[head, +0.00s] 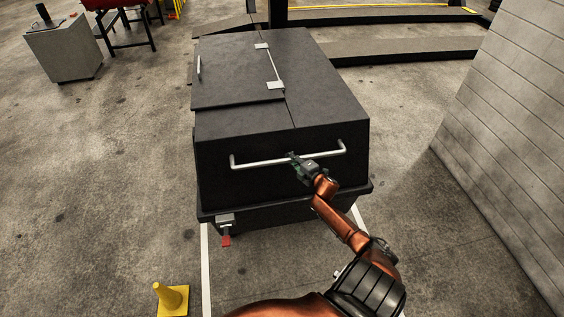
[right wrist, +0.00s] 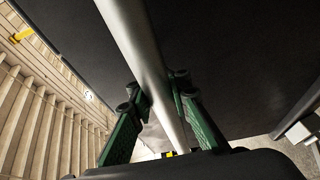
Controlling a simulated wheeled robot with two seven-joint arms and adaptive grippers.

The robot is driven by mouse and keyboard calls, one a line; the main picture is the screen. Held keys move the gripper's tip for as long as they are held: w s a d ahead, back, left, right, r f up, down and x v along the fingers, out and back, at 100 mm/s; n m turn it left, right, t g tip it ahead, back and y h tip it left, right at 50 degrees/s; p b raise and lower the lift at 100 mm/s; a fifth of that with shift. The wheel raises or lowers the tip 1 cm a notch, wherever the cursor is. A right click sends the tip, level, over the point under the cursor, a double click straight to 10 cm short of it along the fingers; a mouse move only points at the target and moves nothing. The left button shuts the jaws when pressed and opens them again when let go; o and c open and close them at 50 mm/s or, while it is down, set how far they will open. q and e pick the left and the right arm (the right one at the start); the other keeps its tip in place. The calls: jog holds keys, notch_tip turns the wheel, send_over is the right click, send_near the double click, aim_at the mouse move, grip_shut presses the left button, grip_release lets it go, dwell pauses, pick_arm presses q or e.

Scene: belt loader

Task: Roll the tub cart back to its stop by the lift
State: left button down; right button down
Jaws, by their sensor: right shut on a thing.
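The tub cart (head: 225,185) is a large black box with a hinged lid, standing on the floor ahead of me. A silver bar handle (head: 255,163) runs across its near face. My right gripper (head: 293,158) is shut on this handle, right of its middle. In the right wrist view the bar (right wrist: 140,45) passes between the green fingers of the gripper (right wrist: 158,100). A red pedal (head: 226,240) hangs low at the cart's near left corner. My left gripper is not in view. The cart's wheels are hidden.
White floor lines (head: 206,270) run toward me from under the cart. A grey block wall (head: 515,130) rises on the right. A grey cabinet (head: 64,52) and a low dark ramp or platform (head: 400,50) are behind. Floor at the left is clear.

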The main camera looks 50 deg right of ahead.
jog(key=c, duration=2.1)
grip_release()
jog(key=shift+s+d+r, duration=0.3)
jog(key=shift+r, duration=0.05)
jog(key=o, duration=0.3)
jog(key=shift+w+a+f, duration=0.15)
jog(key=shift+a, duration=0.05)
jog(key=shift+o, duration=0.2)
jog(key=v, duration=1.2)
